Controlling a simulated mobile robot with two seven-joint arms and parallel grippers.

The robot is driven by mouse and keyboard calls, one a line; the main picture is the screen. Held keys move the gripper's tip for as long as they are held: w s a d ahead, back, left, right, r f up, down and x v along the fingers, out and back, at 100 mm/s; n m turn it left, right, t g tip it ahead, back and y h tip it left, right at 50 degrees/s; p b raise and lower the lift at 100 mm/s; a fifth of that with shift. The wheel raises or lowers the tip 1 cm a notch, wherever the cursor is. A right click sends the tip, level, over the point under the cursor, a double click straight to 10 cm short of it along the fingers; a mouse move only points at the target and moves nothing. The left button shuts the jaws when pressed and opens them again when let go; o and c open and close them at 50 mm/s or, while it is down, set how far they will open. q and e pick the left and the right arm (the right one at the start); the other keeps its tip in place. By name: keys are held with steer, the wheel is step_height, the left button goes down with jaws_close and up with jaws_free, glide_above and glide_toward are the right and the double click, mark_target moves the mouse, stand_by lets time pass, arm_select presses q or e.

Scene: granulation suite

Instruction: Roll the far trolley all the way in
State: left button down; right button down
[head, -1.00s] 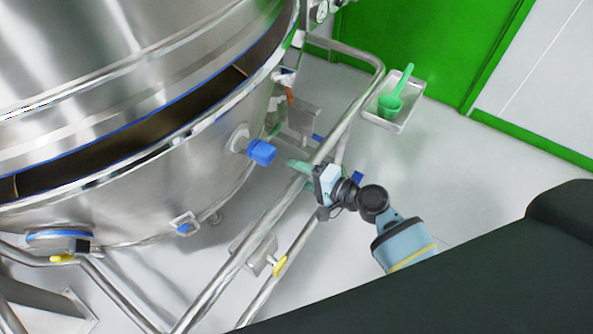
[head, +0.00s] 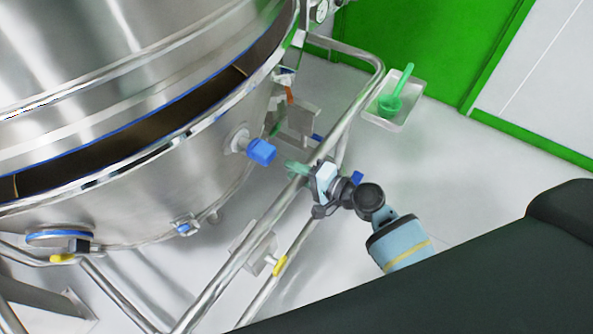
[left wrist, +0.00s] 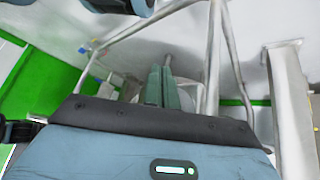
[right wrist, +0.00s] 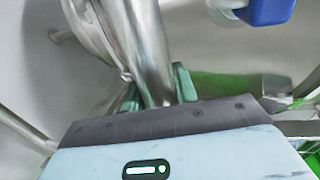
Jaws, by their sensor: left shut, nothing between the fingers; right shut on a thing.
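The trolley has a bent steel tube frame (head: 362,92) around a large round steel vessel (head: 165,190). My right gripper (head: 303,176) is at the frame's upper tube, on the side near me. In the right wrist view its green fingers (right wrist: 157,90) are shut around the steel tube (right wrist: 143,35), one on each side. My left gripper is out of the head view. In the left wrist view its green fingers (left wrist: 160,82) are together with nothing between them, near pale tubes (left wrist: 214,60). The trolley's far side is hidden by the vessel.
A blue-capped port (head: 262,152) sticks out of the vessel close to my right gripper. A small tray (head: 409,117) with a green scoop (head: 392,100) is beside the frame. A green door (head: 420,45) stands behind. Pale floor (head: 460,150) is clear at the right.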

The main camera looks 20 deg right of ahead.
steer(key=shift+w+a+r+b, duration=0.15)
steer(key=shift+w+a+b, duration=0.2)
steer(key=shift+w+a, duration=0.75)
steer(key=c, duration=1.4)
jaws_free()
steer(key=shift+w+d, duration=0.1)
steer(key=shift+d, duration=0.05)
steer(key=o, duration=0.3)
arm_select(q)
steer(key=shift+w+f, duration=0.25)
steer(key=shift+s+f, duration=0.1)
steer(key=shift+s, duration=0.2)
arm_select(e)
steer(key=v, duration=0.8)
